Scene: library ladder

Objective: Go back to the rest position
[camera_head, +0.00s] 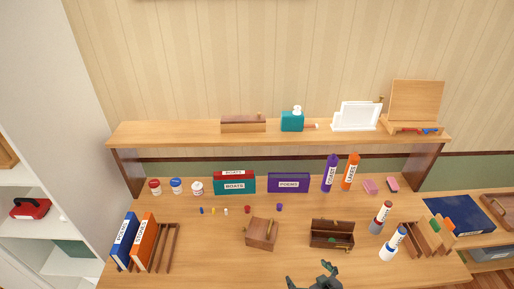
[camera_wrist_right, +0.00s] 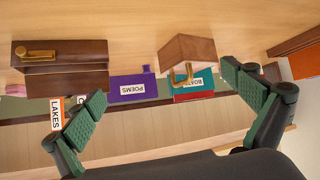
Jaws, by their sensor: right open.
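My right gripper (camera_head: 316,276) shows at the bottom edge of the head view, in front of the desk (camera_head: 215,268). In the right wrist view its green-padded fingers (camera_wrist_right: 165,84) are spread wide with nothing between them. A dark wooden box (camera_head: 332,241) lies on the desk just beyond it, and the same box (camera_wrist_right: 60,82) shows at the left of the wrist view. A lighter wooden box (camera_head: 261,236) stands to its left, and shows between and beyond the fingers in the wrist view (camera_wrist_right: 190,50). My left gripper is in neither view.
Blue (camera_head: 124,240) and orange (camera_head: 144,240) books stand by a rack at the left. Purple POEMS (camera_head: 288,182) and BOATS (camera_head: 234,183) boxes stand at the back under a raised shelf (camera_head: 190,132). White-labelled bottles (camera_head: 391,245) stand at the right. The front middle desk is mostly bare.

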